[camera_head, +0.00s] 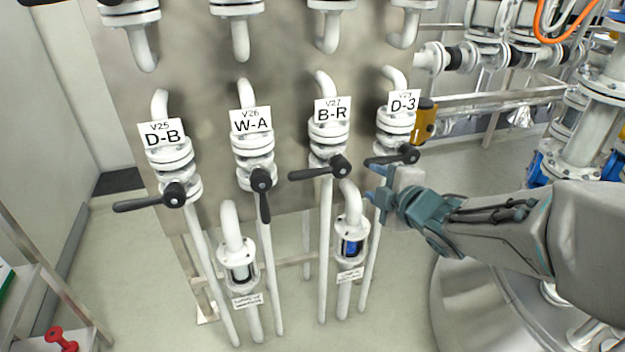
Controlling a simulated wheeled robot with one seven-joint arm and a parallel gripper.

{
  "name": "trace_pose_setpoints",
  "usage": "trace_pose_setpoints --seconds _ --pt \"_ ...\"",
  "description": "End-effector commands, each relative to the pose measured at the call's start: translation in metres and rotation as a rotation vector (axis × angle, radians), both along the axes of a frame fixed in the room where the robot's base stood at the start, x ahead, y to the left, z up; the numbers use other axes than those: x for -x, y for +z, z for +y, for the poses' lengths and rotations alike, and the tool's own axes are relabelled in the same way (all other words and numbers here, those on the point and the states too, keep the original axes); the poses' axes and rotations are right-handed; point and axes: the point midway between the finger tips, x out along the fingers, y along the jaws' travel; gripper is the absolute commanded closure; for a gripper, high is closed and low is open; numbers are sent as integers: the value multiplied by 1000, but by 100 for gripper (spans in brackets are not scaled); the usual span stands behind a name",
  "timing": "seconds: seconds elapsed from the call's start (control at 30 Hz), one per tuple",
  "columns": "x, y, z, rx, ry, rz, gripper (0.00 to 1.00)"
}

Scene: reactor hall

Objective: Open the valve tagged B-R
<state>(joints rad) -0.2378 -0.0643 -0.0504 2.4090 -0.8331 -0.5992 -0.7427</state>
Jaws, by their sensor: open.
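The valve tagged B-R (329,139) sits on a white vertical pipe, third from the left in the lower row, under its V27 tag (332,110). Its black lever handle (318,172) lies crosswise to the pipe, with the pivot at the right and the free end to the left. My gripper (376,183) is open, to the right of the B-R handle and apart from it. It is just below the black handle of the valve tagged D-3 (396,126). I cannot tell whether it touches that handle or the pipe there.
Valve D-B (172,161) at left has a crosswise handle. Valve W-A (253,146) has its handle hanging down along the pipe. Two sight glasses (240,268) (350,245) stand on pipes below. A steel vessel (475,295) stands at lower right.

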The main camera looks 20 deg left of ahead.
Motion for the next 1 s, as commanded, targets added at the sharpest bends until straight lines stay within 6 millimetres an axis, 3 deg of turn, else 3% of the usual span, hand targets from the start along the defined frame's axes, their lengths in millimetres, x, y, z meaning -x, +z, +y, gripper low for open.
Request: trace_pose_setpoints --seconds 0.03,0.13,0.4,1.0 --pt "3 -16 16 11 83 -45 58" --pt "12 -22 41 22 220 -128 58" --pt "20 -27 69 22 353 -207 58" --pt "-44 -46 158 22 349 -205 58"
